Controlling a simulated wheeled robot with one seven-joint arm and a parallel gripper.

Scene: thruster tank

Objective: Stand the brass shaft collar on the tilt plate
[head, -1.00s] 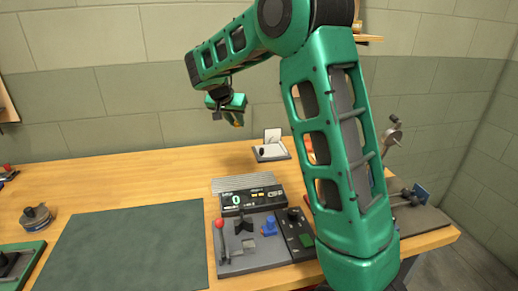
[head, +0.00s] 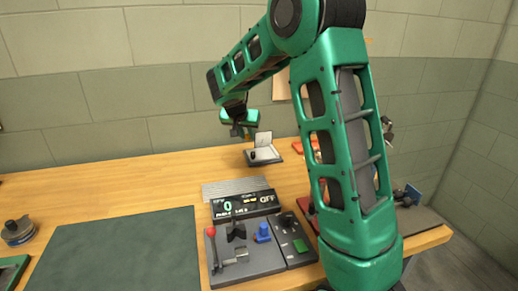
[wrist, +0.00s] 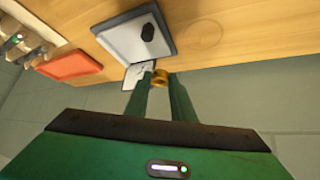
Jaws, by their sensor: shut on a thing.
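My gripper (head: 241,133) hangs above the back of the bench, just left of the tilt plate in the head view. In the wrist view its two fingers (wrist: 161,84) are shut on the brass shaft collar (wrist: 161,78), a small yellow ring at the fingertips. The collar cannot be made out clearly in the head view. What looks like the tilt plate (head: 264,155) is a pale plate on a dark-edged base with a black knob and an upright leaf. It also shows in the wrist view (wrist: 126,39), close beyond the fingertips. I cannot tell whether collar and plate touch.
A control panel (head: 238,264) with a red-knobbed lever and a display (head: 244,204) stands in front. A dark green mat (head: 120,255) lies at left. A red tray (wrist: 69,66) is beside the plate in the wrist view. The wall (head: 100,125) is close behind.

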